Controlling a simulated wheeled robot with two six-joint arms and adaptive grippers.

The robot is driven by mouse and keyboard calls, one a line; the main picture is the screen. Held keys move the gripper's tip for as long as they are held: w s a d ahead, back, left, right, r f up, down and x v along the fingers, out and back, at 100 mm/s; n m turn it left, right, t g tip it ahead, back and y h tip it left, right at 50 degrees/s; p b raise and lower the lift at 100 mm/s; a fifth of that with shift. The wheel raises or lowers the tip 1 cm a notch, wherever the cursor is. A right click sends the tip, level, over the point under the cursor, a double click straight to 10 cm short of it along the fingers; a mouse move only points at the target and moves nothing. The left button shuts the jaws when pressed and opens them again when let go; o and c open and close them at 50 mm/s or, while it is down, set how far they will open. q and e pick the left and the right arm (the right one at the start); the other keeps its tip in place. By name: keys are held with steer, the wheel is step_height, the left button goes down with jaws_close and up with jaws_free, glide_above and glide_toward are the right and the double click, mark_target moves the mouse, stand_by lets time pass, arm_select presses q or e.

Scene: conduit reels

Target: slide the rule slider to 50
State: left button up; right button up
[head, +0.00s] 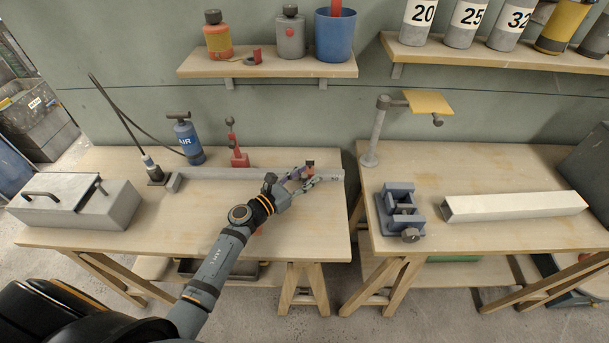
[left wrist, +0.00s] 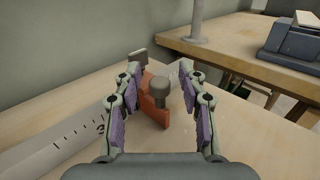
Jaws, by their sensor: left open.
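The rule (head: 220,173) is a long pale grey bar along the back of the left table. Its tick marks show in the left wrist view (left wrist: 50,140), with a partly hidden numeral near the slider. The rule slider (head: 310,165) is a red-orange block near the rule's right end. In the left wrist view the slider (left wrist: 154,108) carries a grey round knob. My left gripper (head: 303,177) is open at the slider. In the left wrist view its fingers (left wrist: 163,108) stand on either side of the slider and knob, with gaps. The slider's reading cannot be made out.
A red toggle-like tool (head: 238,158), a blue air bottle (head: 188,142) and a grey box (head: 75,202) stand on the left table. The right table holds a blue vise (head: 402,212) and a square conduit (head: 515,206). A gap separates the tables.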

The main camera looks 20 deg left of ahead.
arm_select(q)
jaws_close()
